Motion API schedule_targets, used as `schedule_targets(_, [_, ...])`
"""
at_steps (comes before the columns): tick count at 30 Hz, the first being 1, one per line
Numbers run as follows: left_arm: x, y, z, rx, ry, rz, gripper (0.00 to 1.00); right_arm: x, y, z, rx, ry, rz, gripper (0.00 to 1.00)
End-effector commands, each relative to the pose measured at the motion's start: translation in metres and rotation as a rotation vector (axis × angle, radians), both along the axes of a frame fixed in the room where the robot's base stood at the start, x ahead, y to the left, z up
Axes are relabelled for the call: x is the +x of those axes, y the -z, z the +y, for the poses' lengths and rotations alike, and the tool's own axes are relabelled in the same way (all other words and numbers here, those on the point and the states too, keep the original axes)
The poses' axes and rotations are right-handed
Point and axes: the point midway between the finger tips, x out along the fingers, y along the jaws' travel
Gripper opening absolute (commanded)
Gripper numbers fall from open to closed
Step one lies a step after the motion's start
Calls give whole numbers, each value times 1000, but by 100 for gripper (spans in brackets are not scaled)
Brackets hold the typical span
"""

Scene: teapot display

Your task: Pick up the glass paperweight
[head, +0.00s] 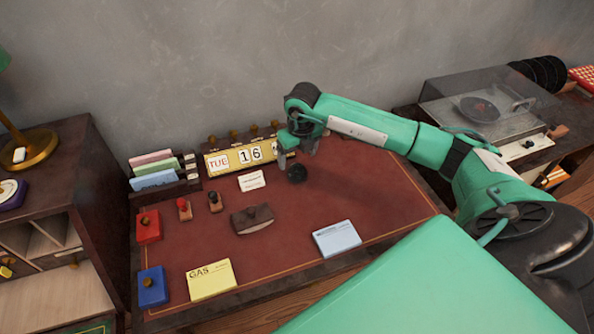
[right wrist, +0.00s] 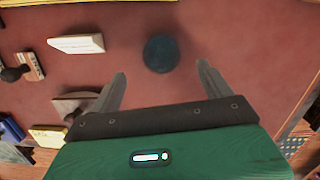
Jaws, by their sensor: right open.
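The glass paperweight looks like a small dark round object (head: 297,173) on the red-brown desk top, near the back and right of the calendar. In the right wrist view the dark blue-green round paperweight (right wrist: 160,54) lies just beyond the fingertips, between their lines. My right gripper (head: 297,152) is open and empty, above and slightly behind the paperweight in the head view. Its two fingers (right wrist: 160,82) show apart in the right wrist view, not touching the paperweight. My left gripper is not in view.
A yellow calendar (head: 240,157) and a white card (head: 251,181) stand close to the left. A brown rocker blotter (head: 252,218), stamps, a yellow pad (head: 211,279) and a blue pad (head: 337,238) lie on the desk (head: 300,215). A record player (head: 485,115) stands at right.

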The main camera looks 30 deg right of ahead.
Motion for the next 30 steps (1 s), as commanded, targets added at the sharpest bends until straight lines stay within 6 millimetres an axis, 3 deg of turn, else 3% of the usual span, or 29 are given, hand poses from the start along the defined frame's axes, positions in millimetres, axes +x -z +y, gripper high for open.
schedule_targets(10, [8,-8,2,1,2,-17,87,1,32,-1,0,-1,3,81])
schedule_targets(16, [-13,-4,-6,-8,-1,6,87,3,60,-2,2,-1,2,81])
schedule_targets(25, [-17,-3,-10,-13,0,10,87,5,66,-2,2,-2,-1,81])
schedule_targets(30, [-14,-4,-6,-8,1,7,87,5,66,-2,2,-2,-1,50])
